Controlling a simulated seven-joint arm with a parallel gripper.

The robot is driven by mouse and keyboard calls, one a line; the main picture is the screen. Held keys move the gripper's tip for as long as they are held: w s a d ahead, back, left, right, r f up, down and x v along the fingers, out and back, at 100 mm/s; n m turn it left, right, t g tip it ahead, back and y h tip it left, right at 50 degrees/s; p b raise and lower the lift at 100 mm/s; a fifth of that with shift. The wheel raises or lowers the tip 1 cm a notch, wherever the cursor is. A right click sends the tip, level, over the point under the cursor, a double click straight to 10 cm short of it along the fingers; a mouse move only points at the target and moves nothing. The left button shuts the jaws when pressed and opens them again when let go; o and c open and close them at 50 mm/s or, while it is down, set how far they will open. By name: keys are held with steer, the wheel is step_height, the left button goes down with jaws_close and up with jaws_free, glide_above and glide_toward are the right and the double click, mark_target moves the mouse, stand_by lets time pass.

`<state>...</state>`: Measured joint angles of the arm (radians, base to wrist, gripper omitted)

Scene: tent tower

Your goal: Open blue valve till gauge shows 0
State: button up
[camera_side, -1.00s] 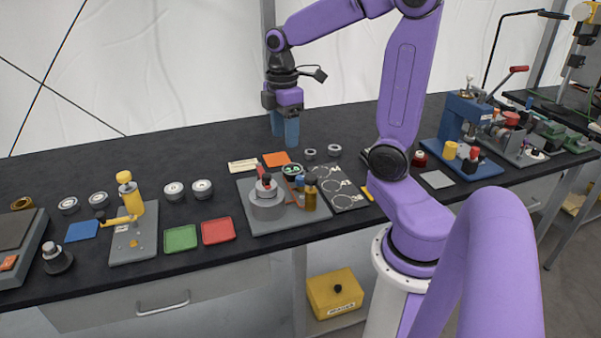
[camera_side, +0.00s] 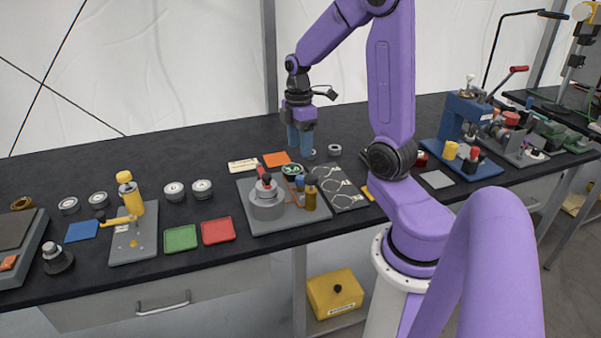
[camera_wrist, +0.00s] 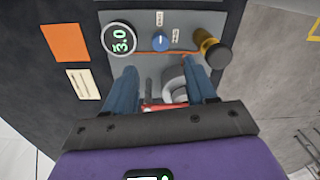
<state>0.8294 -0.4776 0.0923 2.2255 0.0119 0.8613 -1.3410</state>
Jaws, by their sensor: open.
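The blue valve (camera_wrist: 160,41) is a small round knob on a grey plate, near the top centre of the wrist view. In the side view the blue valve (camera_side: 300,181) is small, beside a brass cylinder. The gauge (camera_side: 292,169) also shows in the side view. My gripper (camera_side: 301,154) points down behind the plate, above the bench and apart from the valve. In the wrist view my gripper's blue fingers (camera_wrist: 160,70) are spread, with nothing held.
The grey base plate (camera_side: 290,222) also carries a grey pump body (camera_side: 267,203) with a red part and the brass cylinder (camera_side: 311,200). An orange square (camera_side: 276,159) and a label card (camera_side: 243,166) lie behind it. A tray with wire loops (camera_side: 342,198) lies right.

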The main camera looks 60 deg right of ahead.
mark_target(301, 177)
step_height(301, 177, down, 9)
steer(key=shift+s+a+f, duration=0.1)
steer(key=shift+s+f, duration=0.05)
stand_by(0.4)
jaws_close()
